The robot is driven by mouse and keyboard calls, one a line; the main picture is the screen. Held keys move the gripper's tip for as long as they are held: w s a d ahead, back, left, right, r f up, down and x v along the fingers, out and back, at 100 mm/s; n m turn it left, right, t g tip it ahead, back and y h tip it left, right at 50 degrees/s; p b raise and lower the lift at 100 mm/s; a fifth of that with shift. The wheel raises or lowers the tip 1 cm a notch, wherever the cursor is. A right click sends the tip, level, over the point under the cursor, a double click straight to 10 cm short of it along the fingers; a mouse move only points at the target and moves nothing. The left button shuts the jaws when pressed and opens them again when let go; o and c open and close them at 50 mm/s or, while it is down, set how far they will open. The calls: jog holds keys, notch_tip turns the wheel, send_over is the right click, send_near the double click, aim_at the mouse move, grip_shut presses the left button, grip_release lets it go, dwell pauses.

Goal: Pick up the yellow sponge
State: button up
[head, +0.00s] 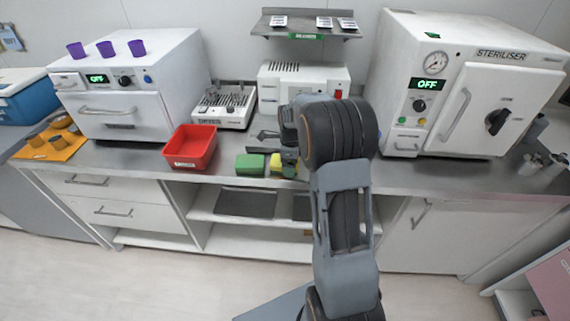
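The yellow sponge (275,165) is a small block on the metal counter, in the middle of the head view. A green block (250,164) lies just to its left. A darker green piece (289,171) shows at its right; I cannot tell whether it is separate. My gripper (287,158) is at the end of my arm, over or right beside the yellow sponge, and hides part of it. The fingers are small and dark here, so I cannot tell whether they are open or touch the sponge.
A red bin (191,147) stands left of the blocks. Behind are a white instrument unit (225,106) and a white box-shaped device (303,80) under a wall shelf (306,31). The steriliser (462,85) stands at right, another white unit (129,84) at left. Counter between blocks and red bin is clear.

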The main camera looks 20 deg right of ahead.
jog(key=c, duration=0.7)
jog(key=shift+r, duration=0.1)
jog(key=shift+r, duration=0.5)
notch_tip(320, 180, up, 2)
jog(key=shift+s+r, duration=0.1)
jog(key=shift+r, duration=0.1)
jog(key=s+r, duration=0.3)
jog(key=s, duration=0.1)
jog(key=s+r+b, duration=0.1)
jog(key=s+r, duration=0.2)
jog(key=s, duration=0.2)
jog(key=s+r, duration=0.3)
jog(key=s, duration=0.1)
jog(key=shift+s+a+r+b, duration=0.15)
jog(key=shift+s+r+b, duration=0.1)
jog(key=shift+s+b, duration=0.15)
